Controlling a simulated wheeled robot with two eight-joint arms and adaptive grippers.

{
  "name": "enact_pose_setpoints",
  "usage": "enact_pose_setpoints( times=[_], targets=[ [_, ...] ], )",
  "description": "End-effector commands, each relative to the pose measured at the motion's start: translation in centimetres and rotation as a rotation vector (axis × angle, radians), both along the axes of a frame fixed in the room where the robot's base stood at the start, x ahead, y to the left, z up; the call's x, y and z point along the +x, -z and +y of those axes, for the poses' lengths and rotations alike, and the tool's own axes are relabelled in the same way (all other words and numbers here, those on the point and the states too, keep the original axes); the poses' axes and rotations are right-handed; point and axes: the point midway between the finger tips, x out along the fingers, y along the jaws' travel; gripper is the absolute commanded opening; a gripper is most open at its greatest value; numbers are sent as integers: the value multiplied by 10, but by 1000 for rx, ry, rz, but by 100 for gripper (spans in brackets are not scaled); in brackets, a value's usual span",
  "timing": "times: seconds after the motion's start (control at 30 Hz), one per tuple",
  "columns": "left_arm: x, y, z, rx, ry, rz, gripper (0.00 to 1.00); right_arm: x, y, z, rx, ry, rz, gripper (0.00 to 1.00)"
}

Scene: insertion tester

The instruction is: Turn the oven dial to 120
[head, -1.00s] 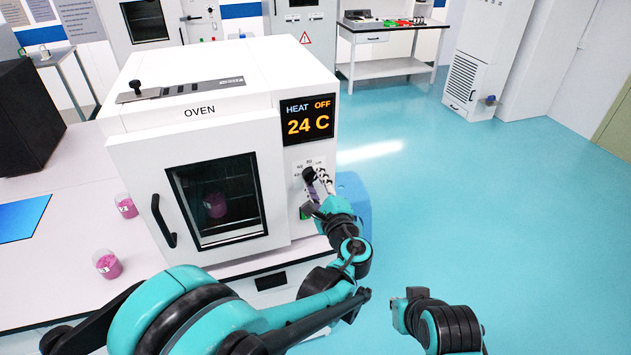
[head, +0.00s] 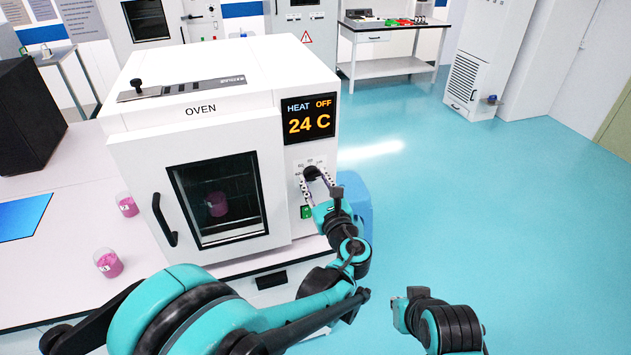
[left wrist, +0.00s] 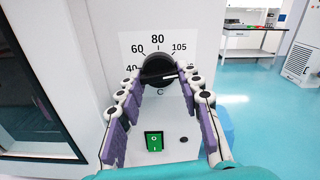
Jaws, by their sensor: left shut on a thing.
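The oven dial (left wrist: 157,70) is a round black knob on the white control panel, with 40, 60, 80 and 105 readable around it in the left wrist view. Numbers past 105 are hidden. A short white mark on the knob's face points roughly right. My left gripper (left wrist: 159,76) has its fingertips on either side of the knob and is shut on it. In the head view, the left gripper (head: 315,181) reaches the dial (head: 311,173) from below. The oven (head: 215,95) display (head: 308,118) reads HEAT OFF, 24 C.
A green rocker switch (left wrist: 153,141) sits below the dial. The oven door (head: 140,165) is shut, with a pink-filled beaker (head: 217,204) behind its window. Two more pink beakers (head: 108,264) (head: 127,205) stand on the bench. Open floor lies right of the oven.

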Motion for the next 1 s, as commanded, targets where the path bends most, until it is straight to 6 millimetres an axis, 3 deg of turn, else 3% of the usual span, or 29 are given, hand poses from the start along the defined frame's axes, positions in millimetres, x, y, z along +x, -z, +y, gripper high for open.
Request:
enact_pose_setpoints(
  times=[0.4, 0.93, 0.97, 1.0],
  targets=[
    [1, -2, 1, 166, -1, 51, 6, 0, 0, 0, 0, 0, 0, 0],
    [1, -1, 1, 185, -1, 57, 6, 0, 0, 0, 0, 0, 0, 0],
    [1, -1, 1, 185, -1, 57, 43, 0, 0, 0, 0, 0, 0, 0],
    [1, -1, 1, 185, 0, 58, 54, 0, 0, 0, 0, 0, 0, 0]
  ],
)
